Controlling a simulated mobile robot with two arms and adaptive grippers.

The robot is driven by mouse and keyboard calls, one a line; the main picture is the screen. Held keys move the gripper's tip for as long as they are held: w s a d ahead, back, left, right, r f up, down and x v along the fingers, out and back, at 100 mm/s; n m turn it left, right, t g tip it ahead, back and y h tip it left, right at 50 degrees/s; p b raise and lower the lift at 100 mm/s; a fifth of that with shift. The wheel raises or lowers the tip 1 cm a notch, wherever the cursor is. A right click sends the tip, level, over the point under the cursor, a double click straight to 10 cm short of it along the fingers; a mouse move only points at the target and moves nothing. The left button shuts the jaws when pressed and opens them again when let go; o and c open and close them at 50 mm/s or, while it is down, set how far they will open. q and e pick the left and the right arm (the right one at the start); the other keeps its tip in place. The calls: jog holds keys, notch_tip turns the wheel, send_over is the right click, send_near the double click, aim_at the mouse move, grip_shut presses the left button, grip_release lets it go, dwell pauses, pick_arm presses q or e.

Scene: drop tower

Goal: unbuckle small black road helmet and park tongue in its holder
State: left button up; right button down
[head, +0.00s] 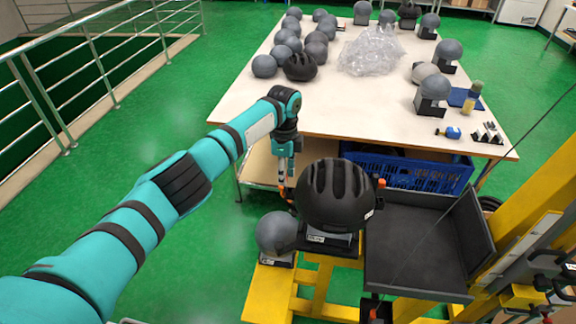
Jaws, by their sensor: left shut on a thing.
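The black vented road helmet (335,192) sits upright on a headform on a stand at the front of the yellow-framed machine. My left gripper (287,186) points down just left of the helmet. Its fingers are close together on a small thing beside the helmet's left edge, with an orange bit showing at the fingertips. That thing is too small to make out clearly; it looks like the buckle tongue. The strap and buckle under the helmet are hidden. Another orange piece (381,183) shows at the helmet's right side. My right gripper is not in view.
A grey headform (277,232) stands left of the helmet. A black tray (420,245) lies to its right, beside the yellow tower (545,210). Behind, a table (350,110) holds several grey headforms, helmets and clear wrap (372,50). A blue crate (405,172) sits under it.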

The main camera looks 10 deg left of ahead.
pick_arm(q)
jog(key=shift+s+a+f+p, duration=0.7)
jog(key=shift+s+f+p, duration=1.3)
jog(key=shift+s, duration=4.8)
jog(key=s+d+f+b, duration=0.1)
jog(key=d, duration=0.9)
jog(key=s+d+f+b, duration=0.2)
jog(key=d, duration=0.9)
jog(key=shift+s, duration=0.2)
